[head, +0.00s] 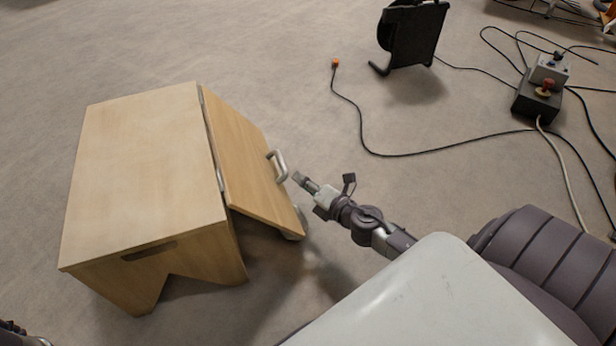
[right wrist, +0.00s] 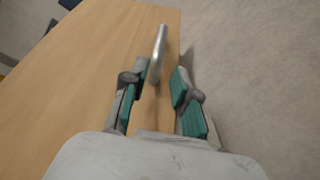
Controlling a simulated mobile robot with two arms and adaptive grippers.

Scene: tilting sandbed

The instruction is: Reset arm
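A light wooden box (head: 140,160) stands on the floor at the left of the head view. Its hinged wooden panel (head: 240,150) slants outward on the right side, with a gap beneath it. A metal handle (head: 279,165) sticks out of the panel. My right gripper (head: 303,181) is just right of the handle in the head view. In the right wrist view my right gripper (right wrist: 160,80) has its two green-padded fingers apart, with nothing gripped. The handle (right wrist: 158,55) shows ahead of the fingers, above the panel (right wrist: 85,75). A dark part of my left arm shows at the lower left corner; its fingers cannot be made out.
A black cable reel (head: 412,35) stands at the top. Its cable (head: 365,140) with an orange plug loops over the floor. A dark control box (head: 540,95) with a red knob lies at the upper right.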

